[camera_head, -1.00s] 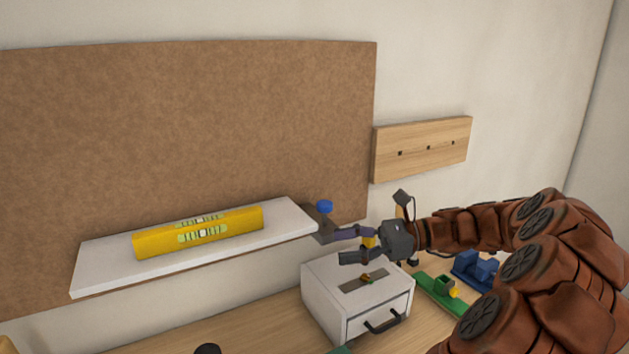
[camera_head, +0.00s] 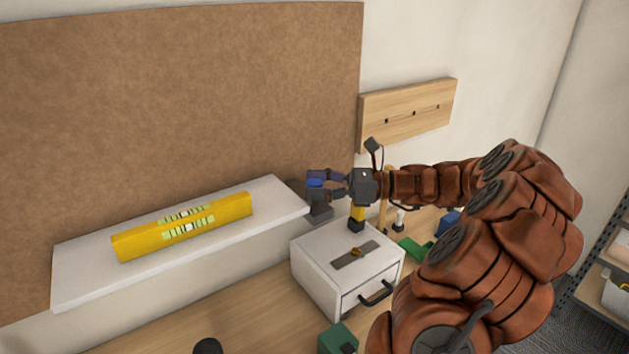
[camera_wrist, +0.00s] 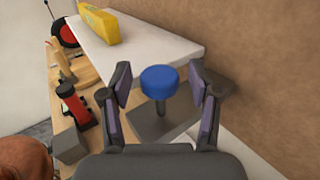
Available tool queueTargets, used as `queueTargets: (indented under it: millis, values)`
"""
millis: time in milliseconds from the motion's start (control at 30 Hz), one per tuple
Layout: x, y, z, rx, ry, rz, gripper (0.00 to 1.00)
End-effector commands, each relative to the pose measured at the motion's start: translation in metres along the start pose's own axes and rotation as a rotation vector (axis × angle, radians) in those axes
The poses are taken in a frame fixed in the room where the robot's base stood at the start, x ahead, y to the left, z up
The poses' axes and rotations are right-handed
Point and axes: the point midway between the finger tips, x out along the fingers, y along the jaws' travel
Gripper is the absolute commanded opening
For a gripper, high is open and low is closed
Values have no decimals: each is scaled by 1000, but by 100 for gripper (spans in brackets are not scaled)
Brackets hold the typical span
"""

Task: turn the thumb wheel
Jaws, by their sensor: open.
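The thumb wheel (camera_wrist: 160,82) is a blue round knob on a dark post, fixed to a dark grey bracket (camera_wrist: 178,122) at the right end of the white shelf (camera_head: 80,281). In the head view the blue wheel (camera_head: 315,183) shows partly, between the fingers. My gripper (camera_wrist: 161,84) is open, one finger on each side of the wheel. Gaps show between the fingers and the wheel in the wrist view. In the head view my gripper (camera_head: 320,184) reaches in from the right at the shelf's end.
A yellow spirit level (camera_head: 185,226) lies on the shelf. Below and right of it, a white drawer box (camera_head: 325,282) with a black handle stands on the wooden bench. A brown board (camera_head: 180,100) backs the shelf. A wooden strip (camera_head: 408,113) hangs right.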

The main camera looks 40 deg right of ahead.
Motion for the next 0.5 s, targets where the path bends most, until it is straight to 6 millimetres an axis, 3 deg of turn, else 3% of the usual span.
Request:
queueTargets:
  millis: [367,500]
  values:
    - [4,0,0,-1,1,-3,62]
    - [4,0,0,-1,1,-3,48]
